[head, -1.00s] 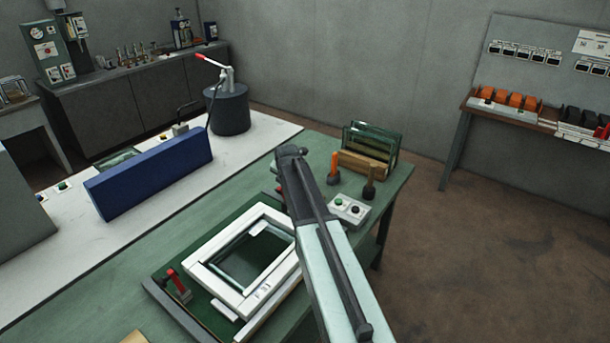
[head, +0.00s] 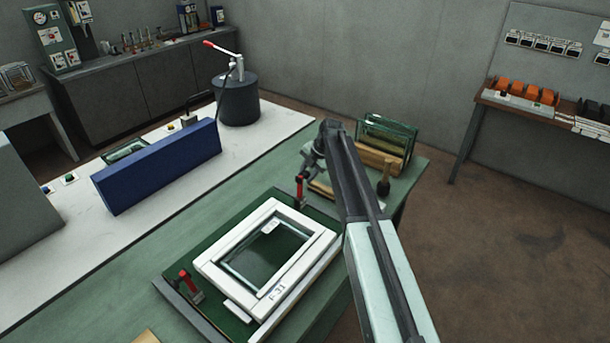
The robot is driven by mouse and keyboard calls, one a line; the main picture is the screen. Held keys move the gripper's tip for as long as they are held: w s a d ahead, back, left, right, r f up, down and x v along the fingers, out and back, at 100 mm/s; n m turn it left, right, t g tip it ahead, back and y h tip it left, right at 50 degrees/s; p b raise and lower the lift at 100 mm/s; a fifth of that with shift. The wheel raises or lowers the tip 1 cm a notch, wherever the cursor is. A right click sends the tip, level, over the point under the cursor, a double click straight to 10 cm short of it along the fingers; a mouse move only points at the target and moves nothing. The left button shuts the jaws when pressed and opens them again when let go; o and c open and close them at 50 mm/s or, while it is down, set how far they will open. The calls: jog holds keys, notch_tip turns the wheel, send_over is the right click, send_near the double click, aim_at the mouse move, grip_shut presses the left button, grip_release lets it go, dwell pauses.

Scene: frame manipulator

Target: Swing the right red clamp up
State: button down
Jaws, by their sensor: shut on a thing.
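The right red clamp (head: 300,191) stands at the far corner of the dark green fixture board (head: 228,222), its red handle roughly upright. My gripper (head: 307,172) is small and dark in the head view, at the end of my arm, and is shut on the top of this clamp's handle. The fingertips are partly hidden and hard to make out. The left red clamp (head: 188,284) stands at the near left of the board, its red handle also up and tilted. A white frame (head: 216,270) with a glass pane (head: 265,249) lies on the board between the clamps.
A rack of glass panes (head: 388,138) and a dark-headed tool (head: 384,186) stand at the bench's far right end. A long blue panel (head: 157,167) stands on the white bench to the left. My arm crosses over the bench's right edge.

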jog(key=shift+d, duration=0.2)
jog(key=c, duration=1.1)
grip_release()
jog(key=shift+a, duration=0.15)
jog(key=p+v, duration=0.7)
jog(key=v, duration=0.1)
jog(key=shift+a, duration=0.1)
jog(key=shift+f, duration=0.15)
